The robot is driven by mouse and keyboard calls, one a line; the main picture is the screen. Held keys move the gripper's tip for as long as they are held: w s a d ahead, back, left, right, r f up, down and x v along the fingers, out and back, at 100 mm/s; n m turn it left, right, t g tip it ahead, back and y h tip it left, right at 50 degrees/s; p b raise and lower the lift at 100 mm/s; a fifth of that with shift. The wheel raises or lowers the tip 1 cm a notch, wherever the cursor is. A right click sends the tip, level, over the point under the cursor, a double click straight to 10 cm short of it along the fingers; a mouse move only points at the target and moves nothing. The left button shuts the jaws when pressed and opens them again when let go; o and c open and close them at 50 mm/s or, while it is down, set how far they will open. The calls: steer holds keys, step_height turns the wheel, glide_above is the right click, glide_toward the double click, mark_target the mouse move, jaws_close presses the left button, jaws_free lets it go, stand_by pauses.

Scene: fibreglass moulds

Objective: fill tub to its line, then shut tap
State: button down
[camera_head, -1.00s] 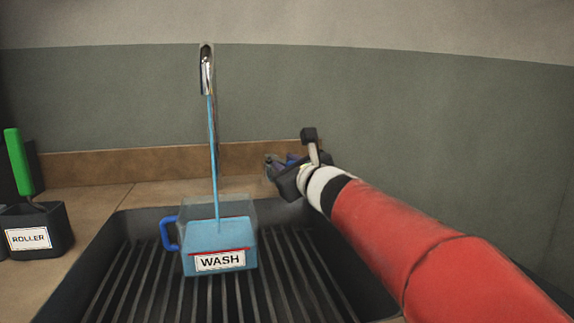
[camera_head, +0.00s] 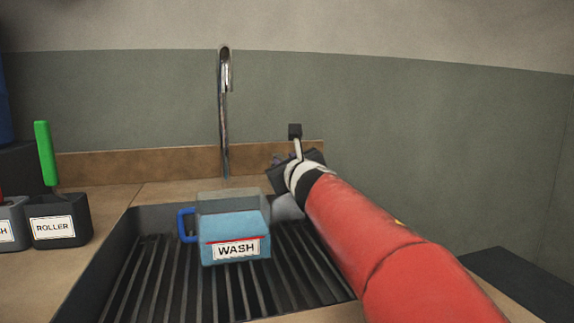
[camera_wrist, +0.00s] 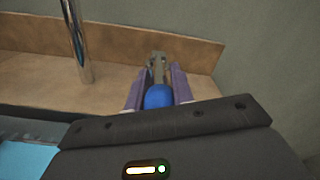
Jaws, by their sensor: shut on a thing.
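The clear tub (camera_head: 232,200) with a blue handle and WASH label stands upright in the black sink, left of my arm. Blue water fills much of it; its surface looks close to the red line (camera_head: 232,241), but the exact level is hard to tell. The tap spout (camera_head: 224,75) rises behind the tub, with no stream showing. My gripper (camera_head: 285,162) is right of the tub near the back ledge. In the wrist view, my gripper's purple fingers (camera_wrist: 158,88) are shut on a blue tap knob (camera_wrist: 158,97); the head view hides the knob.
The ribbed sink floor (camera_head: 150,285) is clear around the tub. A ROLLER holder (camera_head: 60,228) with a green-handled tool stands on the counter to the left, beside another labelled holder (camera_head: 10,215). A wall (camera_head: 430,140) stands close behind and to the right.

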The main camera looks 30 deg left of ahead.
steer(key=c, duration=1.2)
jaws_free()
steer(key=b+v, duration=0.3)
steer(key=v, duration=0.5)
